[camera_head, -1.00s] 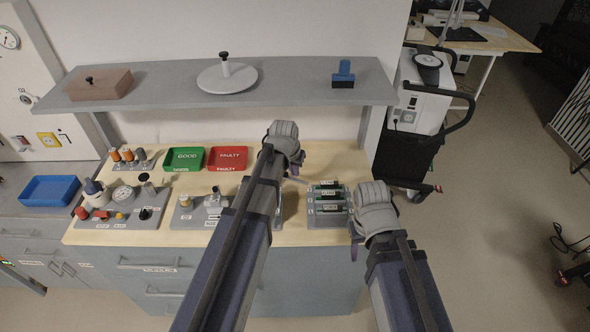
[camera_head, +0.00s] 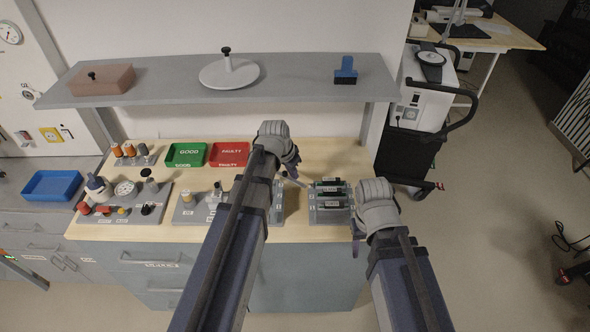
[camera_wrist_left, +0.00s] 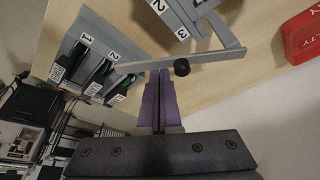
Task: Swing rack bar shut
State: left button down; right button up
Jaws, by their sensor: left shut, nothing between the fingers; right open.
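The grey rack bar (camera_wrist_left: 215,61) crosses the left wrist view, with a black knob (camera_wrist_left: 181,68) near its middle. One end meets a grey arm by the rack numbered 2 and 3 (camera_wrist_left: 172,18); the other end reaches towards the cartridge rack (camera_wrist_left: 75,42). In the head view a short part of the bar (camera_head: 294,181) shows between the racks. My left gripper (camera_wrist_left: 160,72) is shut and empty, its tips at the bar beside the knob; contact is unclear. It also shows in the head view (camera_head: 296,166). My right gripper (camera_head: 356,236) is open near the cartridge rack's right side.
The cartridge rack also shows in the head view (camera_head: 328,217). My left arm partly hides the other rack (camera_head: 277,207). Green (camera_head: 186,155) and red (camera_head: 229,154) trays stand at the back. A grey shelf (camera_head: 170,88) overhangs the bench, and a cart (camera_head: 407,150) stands to the right.

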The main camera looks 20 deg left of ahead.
pick_arm(q)
jog(key=s+a+m, duration=0.1)
jog(key=m, duration=0.1)
jog(key=s+a+m+g+h, duration=0.1)
jog(key=s+m, duration=0.1)
jog(key=m, duration=0.1)
jog(key=s+a+m+h, duration=0.1)
jog(key=s+m, duration=0.1)
jog(key=m, duration=0.1)
jog(key=shift+s+a+g, duration=0.1)
jog(key=shift+a+g, duration=0.2)
jog(key=shift+a, duration=0.1)
jog(key=shift+s+a, duration=0.15)
jog(key=shift+s, duration=0.05)
jog(key=shift+s+a, duration=0.35)
jog(key=shift+a, duration=0.55)
